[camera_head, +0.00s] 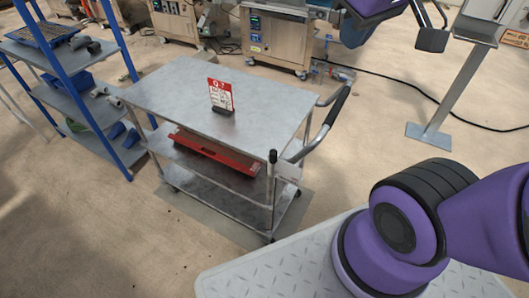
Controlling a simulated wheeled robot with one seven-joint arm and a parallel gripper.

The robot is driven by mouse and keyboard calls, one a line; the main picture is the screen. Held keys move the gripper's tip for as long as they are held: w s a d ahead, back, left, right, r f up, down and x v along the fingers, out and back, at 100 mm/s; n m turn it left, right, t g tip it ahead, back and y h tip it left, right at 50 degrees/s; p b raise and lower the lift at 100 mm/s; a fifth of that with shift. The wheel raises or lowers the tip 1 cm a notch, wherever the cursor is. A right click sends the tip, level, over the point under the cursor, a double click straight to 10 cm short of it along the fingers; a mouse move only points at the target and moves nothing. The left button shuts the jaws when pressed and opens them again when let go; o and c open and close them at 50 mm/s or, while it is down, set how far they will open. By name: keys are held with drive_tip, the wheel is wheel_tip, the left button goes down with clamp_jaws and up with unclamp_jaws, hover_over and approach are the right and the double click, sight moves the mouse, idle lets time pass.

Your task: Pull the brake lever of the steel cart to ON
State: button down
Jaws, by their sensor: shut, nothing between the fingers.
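The steel cart (170,85) stands at the middle left, with a flat top and lower shelves. Its brake lever (272,158) looks like the upright rod with a dark tip at the near right corner. A small pale plate (289,172) sits beside it; any ON marking is too small to read. A push handle (338,105) with a black grip rises at the cart's right end. My gripper (432,40) shows only partly at the top right. It is shut and empty, apart from the cart and well away from the lever.
A red and white sign (221,95) stands on the cart top, and a red tray (215,153) lies on the shelf below. A blue rack (88,95) is at the left. Machines (273,42) line the back. A grey post (450,85) stands at the right. Floor between is mostly clear.

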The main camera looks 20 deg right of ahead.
drive_tip(key=w+a+f+n+g+h, duration=0.15)
drive_tip(key=w+f+n, duration=0.25)
drive_tip(key=w+n, duration=0.4)
drive_tip(key=n+g, duration=0.3)
drive_tip(key=n, duration=0.2)
hover_over(273, 164)
drive_tip(key=w, duration=0.2)
wheel_tip(273, 164, down, 8)
drive_tip(key=w+a+f+n+g, duration=0.1)
drive_tip(key=w+a+f+n, duration=0.1)
drive_tip(key=f+n, duration=0.2)
drive_tip(key=w+a+f+n+g+h, duration=0.1)
drive_tip(key=w+a+f+n, duration=0.1)
drive_tip(key=f, duration=0.7)
drive_tip(key=w+a+f+n+g, duration=0.1)
drive_tip(key=w+a+f+n, duration=0.1)
drive_tip(key=f+n, duration=0.4)
drive_tip(key=shift+w+a+f, duration=0.15)
drive_tip(key=shift+w+a, duration=0.05)
drive_tip(key=shift+a, duration=0.7)
drive_tip(key=shift+f, duration=0.1)
drive_tip(key=s+d+f, duration=0.5)
drive_tip(key=f, duration=0.4)
drive_tip(key=shift+s+d, duration=0.15)
drive_tip(key=shift+d, duration=0.2)
